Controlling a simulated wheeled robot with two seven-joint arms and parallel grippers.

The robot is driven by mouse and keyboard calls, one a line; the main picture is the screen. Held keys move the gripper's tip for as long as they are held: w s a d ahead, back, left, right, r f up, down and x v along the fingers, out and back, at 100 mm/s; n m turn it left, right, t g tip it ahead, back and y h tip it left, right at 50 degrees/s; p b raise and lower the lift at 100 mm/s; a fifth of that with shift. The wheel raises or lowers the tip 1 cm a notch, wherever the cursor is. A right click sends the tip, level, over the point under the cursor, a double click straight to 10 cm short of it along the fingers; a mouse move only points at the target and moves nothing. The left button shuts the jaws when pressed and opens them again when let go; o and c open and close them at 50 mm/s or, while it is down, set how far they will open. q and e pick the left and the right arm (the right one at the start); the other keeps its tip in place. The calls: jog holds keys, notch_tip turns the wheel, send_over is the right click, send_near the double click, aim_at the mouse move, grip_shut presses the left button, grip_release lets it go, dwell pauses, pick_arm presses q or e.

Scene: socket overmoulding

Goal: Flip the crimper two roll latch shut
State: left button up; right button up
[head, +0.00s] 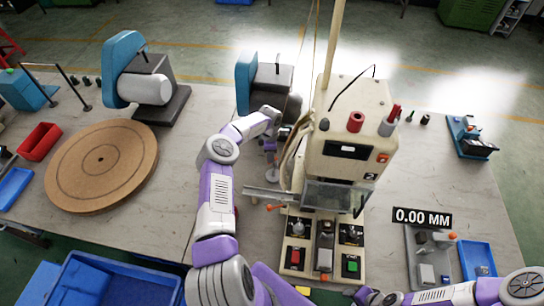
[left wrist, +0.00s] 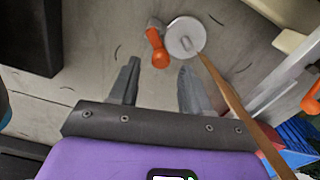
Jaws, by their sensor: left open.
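The cream crimper (head: 350,125) marked 2 stands right of centre in the head view. Left of it, a pale round disc (head: 272,175) sits low near the table, below my left gripper (head: 270,147). In the left wrist view, the disc (left wrist: 185,40) has a short orange-ended lever (left wrist: 157,47) beside it, which looks like the roll latch. My left gripper (left wrist: 158,72) is open and empty, its fingertips short of the lever and apart from it in the picture. I cannot tell the latch's exact position. My right gripper is not visible; only right arm links show.
A brown strip (left wrist: 228,100) runs from the disc past the right finger. The crimper's metal arm (head: 265,197) juts left, close to the disc. Blue-and-black machines (head: 125,70) stand behind. A round brown turntable (head: 100,165) lies left, with bare table between it and my left arm.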

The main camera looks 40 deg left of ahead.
pick_arm(q)
jog(key=shift+w+d+f, duration=0.1)
jog(key=shift+f, duration=1.25)
grip_shut()
